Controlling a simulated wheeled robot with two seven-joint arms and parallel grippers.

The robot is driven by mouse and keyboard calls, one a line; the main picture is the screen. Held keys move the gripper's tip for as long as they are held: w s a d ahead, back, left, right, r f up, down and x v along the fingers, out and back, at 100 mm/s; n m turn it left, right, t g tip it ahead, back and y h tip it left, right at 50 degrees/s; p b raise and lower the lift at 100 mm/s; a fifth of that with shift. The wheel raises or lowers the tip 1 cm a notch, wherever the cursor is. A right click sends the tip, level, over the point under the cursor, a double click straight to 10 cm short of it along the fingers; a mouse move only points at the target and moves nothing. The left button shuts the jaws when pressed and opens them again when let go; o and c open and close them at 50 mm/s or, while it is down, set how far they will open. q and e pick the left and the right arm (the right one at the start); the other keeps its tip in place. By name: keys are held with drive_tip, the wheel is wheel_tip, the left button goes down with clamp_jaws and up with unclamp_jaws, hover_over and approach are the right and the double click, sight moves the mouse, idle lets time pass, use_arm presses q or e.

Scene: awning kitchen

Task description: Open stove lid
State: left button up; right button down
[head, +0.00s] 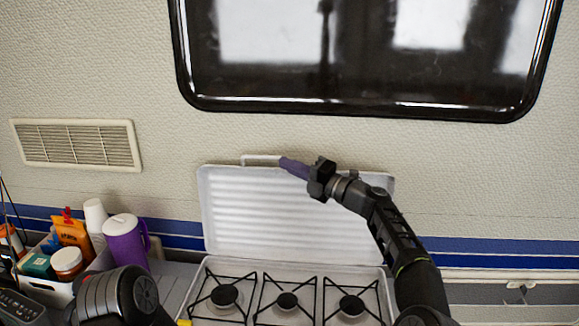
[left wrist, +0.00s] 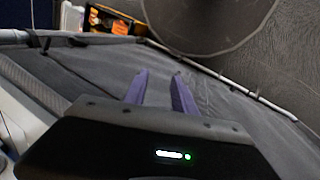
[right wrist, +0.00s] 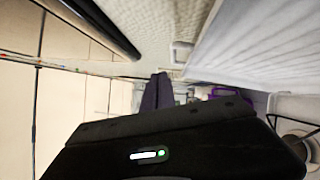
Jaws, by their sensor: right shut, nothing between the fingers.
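The white stove lid (head: 275,215) stands upright behind the burners, its ribbed inner face toward me. Its handle (head: 260,157) sticks up from the top edge, left of the middle. My right gripper (head: 284,163) is shut and empty at the lid's top edge, its tips close to the handle's right end; I cannot tell if they touch. In the right wrist view the lid (right wrist: 265,45) is at the right, with the closed fingers left of it. The stove (head: 288,299) shows three burners under black grates. My left gripper (left wrist: 160,88) is open and empty, over a dark grey surface, away from the stove.
A white bin (head: 48,290) with jars and packets stands at the left. A purple pitcher (head: 124,240) and white cups (head: 95,214) are beside it. A dark window (head: 365,60) is above the lid, and a vent (head: 76,144) is on the wall.

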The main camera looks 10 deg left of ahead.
drive_tip(key=b+v, duration=0.7)
drive_tip(key=b, duration=0.1)
drive_tip(key=shift+s+d+b, duration=0.25)
drive_tip(key=shift+d+b, duration=0.1)
drive_tip(key=shift+b, duration=0.05)
drive_tip(key=shift+f, duration=0.1)
